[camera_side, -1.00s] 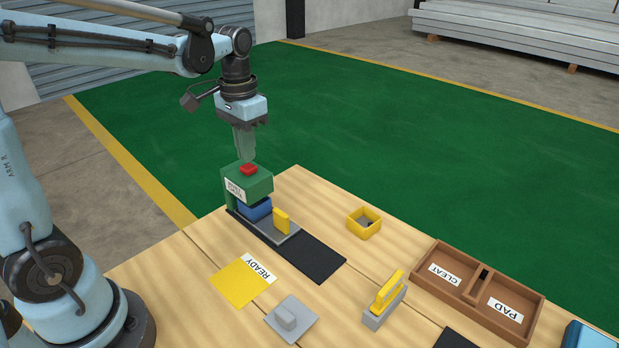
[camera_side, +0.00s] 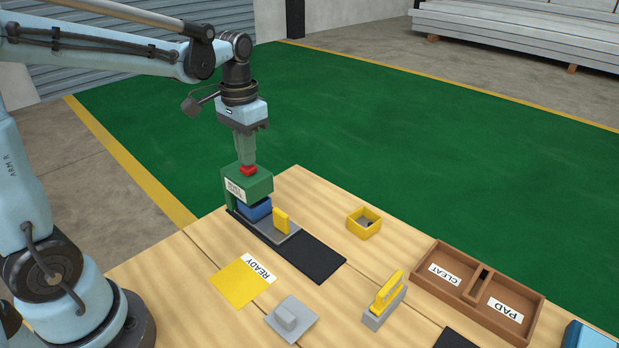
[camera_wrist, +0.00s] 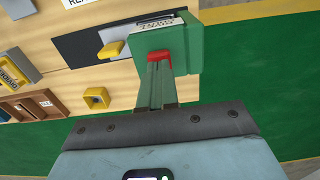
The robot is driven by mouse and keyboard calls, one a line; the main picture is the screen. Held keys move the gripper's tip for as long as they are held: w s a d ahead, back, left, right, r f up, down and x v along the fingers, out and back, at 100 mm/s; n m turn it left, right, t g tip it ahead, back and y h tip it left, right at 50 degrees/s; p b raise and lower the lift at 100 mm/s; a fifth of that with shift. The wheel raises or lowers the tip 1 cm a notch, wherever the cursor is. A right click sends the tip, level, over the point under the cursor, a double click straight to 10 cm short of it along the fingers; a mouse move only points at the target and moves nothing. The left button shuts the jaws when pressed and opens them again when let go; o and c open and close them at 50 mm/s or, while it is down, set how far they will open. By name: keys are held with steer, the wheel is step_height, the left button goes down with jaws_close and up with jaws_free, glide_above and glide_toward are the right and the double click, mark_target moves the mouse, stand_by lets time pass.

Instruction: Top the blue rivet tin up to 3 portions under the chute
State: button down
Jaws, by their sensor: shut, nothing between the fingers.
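The green chute box (camera_side: 246,183) stands at the back left of the bench with a white label on its front and a red button (camera_side: 248,171) on top. The blue rivet tin (camera_side: 255,209) sits under the chute, mostly hidden by it; its contents do not show. My gripper (camera_side: 246,163) is shut and empty, pointing straight down, with its fingertips at the red button. In the wrist view the fingertips (camera_wrist: 158,66) meet the red button (camera_wrist: 159,56) on the green box (camera_wrist: 165,45).
A grey slide with a yellow upright handle (camera_side: 281,221) lies on a black strip (camera_side: 315,258). Nearby are a yellow READY card (camera_side: 240,284), a yellow open box (camera_side: 364,222), a grey block with yellow handle (camera_side: 386,301), a grey knobbed plate (camera_side: 291,320) and a brown CLEAT/PAD tray (camera_side: 480,290).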

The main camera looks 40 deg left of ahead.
steer(key=shift+f, duration=0.7)
steer(key=shift+r, duration=2.05)
steer(key=shift+r, duration=2.2)
steer(key=shift+f, duration=3.1)
steer(key=shift+f, duration=1.15)
steer(key=shift+r, duration=2.05)
